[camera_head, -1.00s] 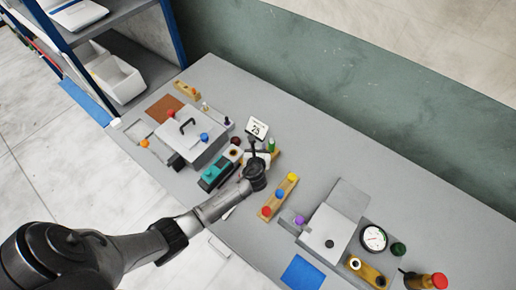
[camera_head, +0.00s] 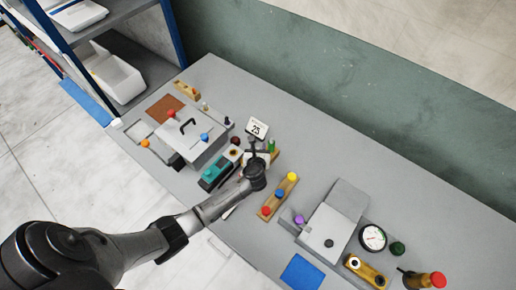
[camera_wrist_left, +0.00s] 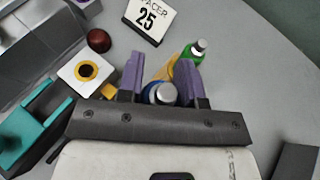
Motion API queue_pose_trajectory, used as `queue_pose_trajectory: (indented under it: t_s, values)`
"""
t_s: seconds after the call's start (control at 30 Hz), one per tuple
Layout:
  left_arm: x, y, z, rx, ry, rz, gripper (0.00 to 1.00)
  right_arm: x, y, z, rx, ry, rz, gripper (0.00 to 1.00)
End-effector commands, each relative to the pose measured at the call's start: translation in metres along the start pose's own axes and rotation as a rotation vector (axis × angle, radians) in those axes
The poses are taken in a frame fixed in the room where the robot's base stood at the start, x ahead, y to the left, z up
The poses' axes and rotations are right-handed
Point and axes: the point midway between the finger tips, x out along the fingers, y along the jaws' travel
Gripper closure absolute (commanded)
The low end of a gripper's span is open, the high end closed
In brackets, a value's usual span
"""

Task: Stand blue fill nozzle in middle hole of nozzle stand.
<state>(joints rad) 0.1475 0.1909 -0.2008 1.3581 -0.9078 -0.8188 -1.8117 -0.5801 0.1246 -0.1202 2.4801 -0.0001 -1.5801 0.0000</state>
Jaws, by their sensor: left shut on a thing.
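My left gripper (camera_wrist_left: 160,82) points down, with its two purple fingers closed on the blue fill nozzle (camera_wrist_left: 158,93). The nozzle's silver end and a little of its blue body show between the fingers. Just beyond is a green nozzle (camera_wrist_left: 197,49) with a silver end, at the far end of the yellow nozzle stand (camera_wrist_left: 178,68); the green nozzle also shows in the head view (camera_head: 271,144). The gripper hides most of the stand, including its middle. I cannot tell whether the blue nozzle's lower end is in a hole.
A white sign reading 25 (camera_head: 257,129) stands behind the gripper. A teal device (camera_head: 213,176) and a white block with a yellow-ringed hole (camera_wrist_left: 85,71) are close on the left. A wooden rack with red, blue and yellow knobs (camera_head: 271,202) is at right. The bench's back right is clear.

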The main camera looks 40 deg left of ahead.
Motion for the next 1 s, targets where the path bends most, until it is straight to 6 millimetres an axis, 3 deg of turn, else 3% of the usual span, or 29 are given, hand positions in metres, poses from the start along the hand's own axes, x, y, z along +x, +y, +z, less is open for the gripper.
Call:
queue_pose_trajectory:
  t_s: [1.0]
  values:
    - [-0.0001,-0.0002,0.0015,-0.001,-0.001,0.0,1.0,-0.0067,0.0,-0.0021,0.001,0.0,-0.001,0.57]
